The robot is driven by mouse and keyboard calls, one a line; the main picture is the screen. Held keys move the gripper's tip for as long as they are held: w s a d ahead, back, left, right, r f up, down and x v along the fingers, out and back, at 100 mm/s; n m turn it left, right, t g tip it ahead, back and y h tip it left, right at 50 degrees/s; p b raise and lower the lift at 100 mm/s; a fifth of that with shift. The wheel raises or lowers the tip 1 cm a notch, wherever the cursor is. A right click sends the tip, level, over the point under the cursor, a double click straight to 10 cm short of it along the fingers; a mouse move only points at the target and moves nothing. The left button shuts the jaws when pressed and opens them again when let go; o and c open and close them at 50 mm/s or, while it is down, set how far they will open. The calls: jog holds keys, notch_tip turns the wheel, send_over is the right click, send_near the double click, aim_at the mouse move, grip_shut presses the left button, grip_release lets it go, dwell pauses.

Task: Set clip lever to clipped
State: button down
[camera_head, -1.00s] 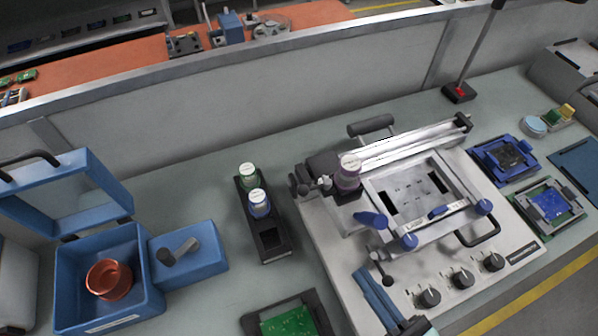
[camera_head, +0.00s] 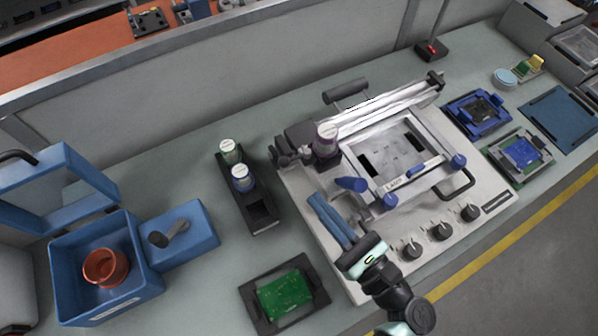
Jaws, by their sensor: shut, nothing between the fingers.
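A stencil printer (camera_head: 290,205) with a pale framed stencil stands on the bench at centre right. A blue lever (camera_head: 351,184) sticks out at the frame's front left corner. I cannot tell which one is the clip lever. My gripper (camera_head: 317,200), with two long blue fingers side by side, is shut and empty. Its tips appear over the printer's left side, left of the blue lever, and it hides part of the printer.
Left of the printer are a black rack (camera_head: 262,214) with two capped jars and a black tray (camera_head: 247,292) with a green board. A blue box (camera_head: 60,275) holding an orange cup is farther left. Board fixtures (camera_head: 490,150) stand on the right. A wall runs behind the bench.

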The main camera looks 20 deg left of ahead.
jog(key=p+x, duration=0.1)
jog(key=x, duration=0.5)
jog(key=shift+a, duration=0.2)
